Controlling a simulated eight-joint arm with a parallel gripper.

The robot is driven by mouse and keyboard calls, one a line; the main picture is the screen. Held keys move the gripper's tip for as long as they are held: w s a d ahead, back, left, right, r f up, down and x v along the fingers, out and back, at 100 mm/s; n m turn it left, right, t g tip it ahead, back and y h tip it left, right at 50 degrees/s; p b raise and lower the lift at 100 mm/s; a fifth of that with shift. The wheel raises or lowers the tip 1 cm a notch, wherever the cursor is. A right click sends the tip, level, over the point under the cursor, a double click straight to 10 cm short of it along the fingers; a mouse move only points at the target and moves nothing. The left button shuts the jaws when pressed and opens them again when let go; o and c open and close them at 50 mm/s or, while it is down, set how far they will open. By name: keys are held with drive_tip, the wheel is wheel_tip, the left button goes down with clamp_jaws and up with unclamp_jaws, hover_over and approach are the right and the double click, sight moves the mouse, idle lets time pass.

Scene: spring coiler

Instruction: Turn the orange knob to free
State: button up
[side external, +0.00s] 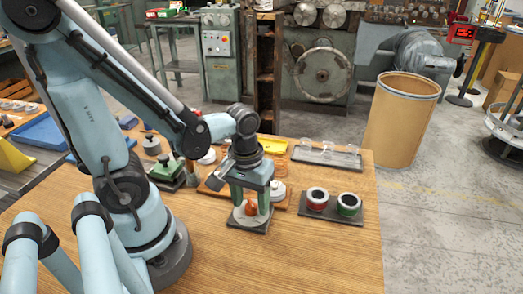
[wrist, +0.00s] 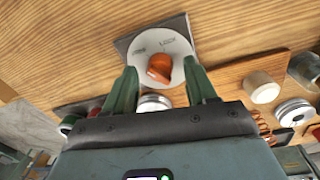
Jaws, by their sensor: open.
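The orange knob (wrist: 160,68) sits at the centre of a white round dial (wrist: 179,77) on a dark square plate (wrist: 124,43). The dial carries the word LOCK at its upper right and a blurred word, likely FREE, at its upper left. I cannot tell for sure which word the knob points to. My gripper (wrist: 161,72) is open, with one green finger on each side of the knob and gaps between. In the side external view my gripper (side external: 250,196) reaches down over the orange knob (side external: 251,209), its fingers astride it.
A dark tray (side external: 331,209) with a red and a green ringed part lies to the right of the plate. Another tray (side external: 326,158) with clear cups lies behind. A small green device (side external: 167,169) stands to the left. The table's front right (side external: 320,260) is clear.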

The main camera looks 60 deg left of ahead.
sight(251, 200)
wheel_tip(251, 200, up, 11)
drive_tip(key=shift+s+a+r, duration=0.2)
drive_tip(key=shift+a, duration=0.05)
idle(0.7)
drive_tip(key=shift+w, duration=0.1)
drive_tip(key=w+m+t, duration=0.6)
drive_tip(key=w+m, duration=0.1)
drive_tip(key=shift+d+t, duration=0.2)
drive_tip(key=shift+t, duration=0.2)
